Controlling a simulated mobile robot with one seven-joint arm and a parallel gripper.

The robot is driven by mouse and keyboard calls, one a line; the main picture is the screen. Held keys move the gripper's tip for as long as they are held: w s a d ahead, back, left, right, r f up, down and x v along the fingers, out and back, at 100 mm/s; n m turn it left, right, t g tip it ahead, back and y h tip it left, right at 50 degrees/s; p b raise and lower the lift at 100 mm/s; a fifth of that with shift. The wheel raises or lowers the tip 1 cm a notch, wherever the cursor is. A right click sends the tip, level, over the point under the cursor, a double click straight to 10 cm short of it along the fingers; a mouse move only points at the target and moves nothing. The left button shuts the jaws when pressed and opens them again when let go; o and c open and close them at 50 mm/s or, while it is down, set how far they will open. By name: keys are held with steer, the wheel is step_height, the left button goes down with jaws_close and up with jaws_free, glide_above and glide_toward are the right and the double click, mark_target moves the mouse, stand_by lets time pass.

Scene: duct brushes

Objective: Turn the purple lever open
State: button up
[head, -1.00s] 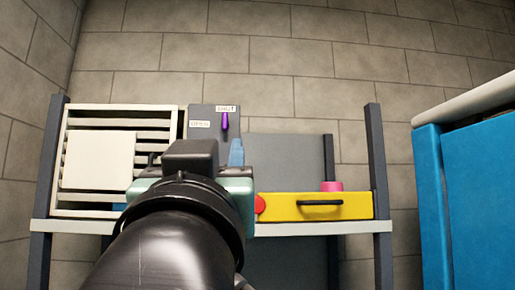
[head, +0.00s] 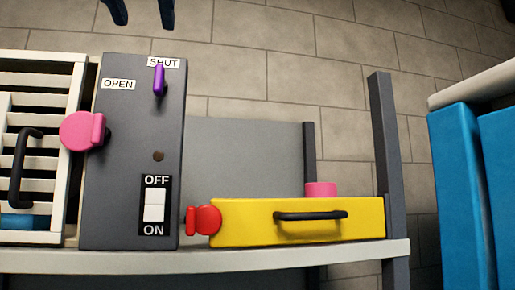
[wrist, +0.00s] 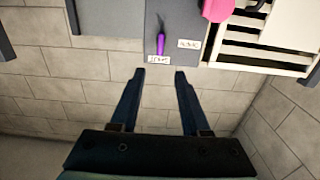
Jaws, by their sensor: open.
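The purple lever (head: 159,80) is on the upper front of a dark grey panel (head: 125,200). It stands upright, its top end at the SHUT label (head: 163,62); the OPEN label (head: 118,84) is to its left. My gripper (head: 143,18) shows only its fingertips at the top edge of the head view, above the panel. In the wrist view, which is upside down, my gripper (wrist: 159,73) is open and empty. The lever (wrist: 161,43) lies just beyond the fingertips, in line with the gap and not between them.
A pink knob (head: 80,131) sits at the panel's left edge beside a slatted white frame (head: 70,150). An OFF/ON switch (head: 154,205) is low on the panel. A red knob (head: 206,220) and yellow drawer (head: 365,215) are to the right. Blue cabinet (head: 460,190) stands far right.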

mark_target(158, 69)
steer(key=p+x, duration=0.5)
steer(key=x, duration=0.5)
steer(key=shift+w+r+p, duration=0.1)
steer(key=shift+p, duration=0.25)
steer(key=shift+p+x, duration=0.35)
steer(key=shift+x, duration=0.6)
steer(key=shift+f, duration=0.2)
jaws_close()
